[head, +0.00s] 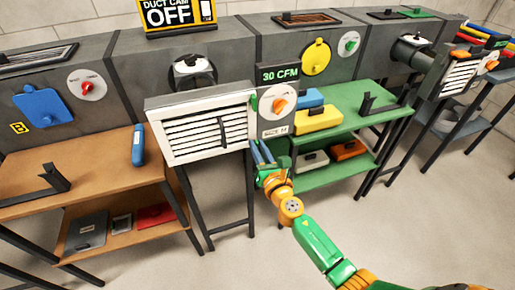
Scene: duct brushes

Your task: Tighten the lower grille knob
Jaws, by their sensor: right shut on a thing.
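The white louvred grille (205,130) sits on the front of the duct, with a dark lever on its slats. A green knob (254,104) shows at the grille's upper right edge. My right gripper (262,146) reaches up from below to the grille's lower right corner. Its blue fingers are shut on the lower grille knob, which they mostly hide. I cannot tell how far the knob is turned. My left gripper is not in view.
An orange dial (278,104) sits right of the grille under a "30 CFM" display (279,73). A green shelf (345,118) with yellow and blue boxes stands close on the right. A wooden bench (90,165) with a blue bottle (138,146) is on the left.

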